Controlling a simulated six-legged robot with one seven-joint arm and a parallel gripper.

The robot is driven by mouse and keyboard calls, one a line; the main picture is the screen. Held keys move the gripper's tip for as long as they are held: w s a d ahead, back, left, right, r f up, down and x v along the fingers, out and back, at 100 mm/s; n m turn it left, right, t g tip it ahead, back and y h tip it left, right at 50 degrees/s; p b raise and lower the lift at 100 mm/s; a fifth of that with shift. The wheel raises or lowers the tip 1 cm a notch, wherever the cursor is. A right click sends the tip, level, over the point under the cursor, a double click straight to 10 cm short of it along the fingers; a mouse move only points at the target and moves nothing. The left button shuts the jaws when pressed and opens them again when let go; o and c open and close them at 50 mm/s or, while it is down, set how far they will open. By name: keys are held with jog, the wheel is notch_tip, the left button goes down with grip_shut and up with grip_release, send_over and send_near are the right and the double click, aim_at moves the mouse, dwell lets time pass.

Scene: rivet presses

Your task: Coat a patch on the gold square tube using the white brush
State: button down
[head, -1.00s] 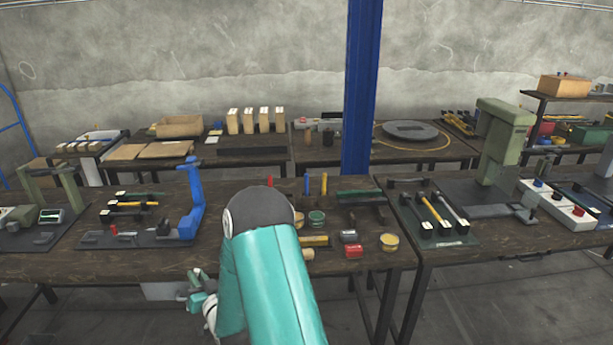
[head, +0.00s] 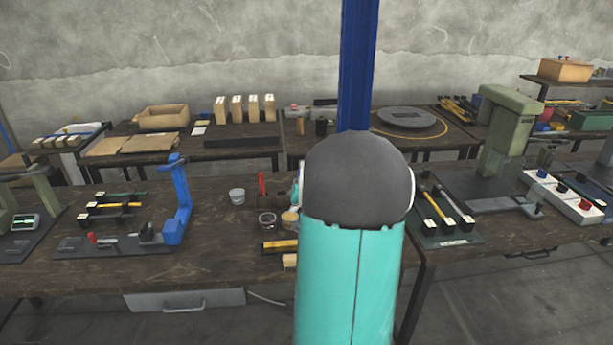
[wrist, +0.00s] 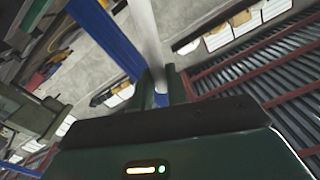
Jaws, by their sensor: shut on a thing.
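The gold square tube (head: 280,246) lies on the dark wooden bench, left of my arm in the head view. A pale whitish rod (wrist: 149,35), which I take to be the white brush, stands between my gripper's fingers (wrist: 160,88) in the wrist view. My gripper is shut on it. The rod's far end runs out of the top of the picture, so the bristles do not show. In the head view my raised arm hides the gripper and the brush. I cannot tell the brush's distance from the tube.
Open jars (head: 267,222) and a grey tin (head: 237,196) stand behind the tube. A red upright stick (head: 262,184) is near them. A small wooden block (head: 290,261) lies in front. A blue clamp stand (head: 175,205) is further left. Bare bench lies between stand and jars.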

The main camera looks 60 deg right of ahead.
jog(key=shift+w+d+f, duration=0.1)
jog(key=shift+w+f, duration=0.65)
jog(key=shift+f, duration=0.15)
jog(key=f, duration=0.2)
jog(key=shift+s+f, duration=0.2)
jog(key=shift+f, duration=0.5)
